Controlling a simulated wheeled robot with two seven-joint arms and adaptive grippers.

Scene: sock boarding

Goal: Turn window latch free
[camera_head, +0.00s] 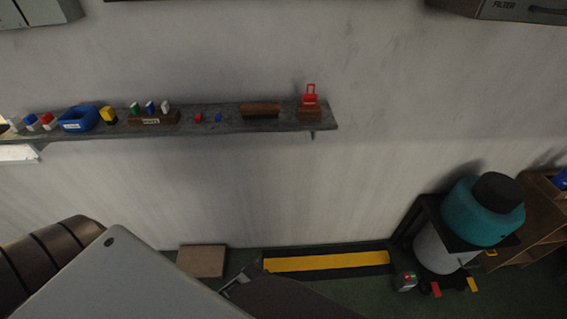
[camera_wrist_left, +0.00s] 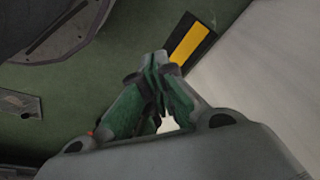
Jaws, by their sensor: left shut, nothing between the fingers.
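No window or latch can be made out in either view. My left gripper (camera_wrist_left: 158,66) shows in the left wrist view with its green fingers together and nothing between them. It points down toward the green floor, near a black and yellow strip. In the head view large grey and dark parts fill the lower left, and I cannot clearly pick out the gripper there. My right gripper is in neither view.
A wall shelf (camera_head: 225,121) carries a blue bin (camera_head: 78,119), small coloured items and a red item (camera_head: 310,96) on a block. A black and yellow floor strip (camera_head: 325,262) runs along the wall, with a brown box (camera_head: 202,261) nearby. A teal container (camera_head: 480,213) stands at right.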

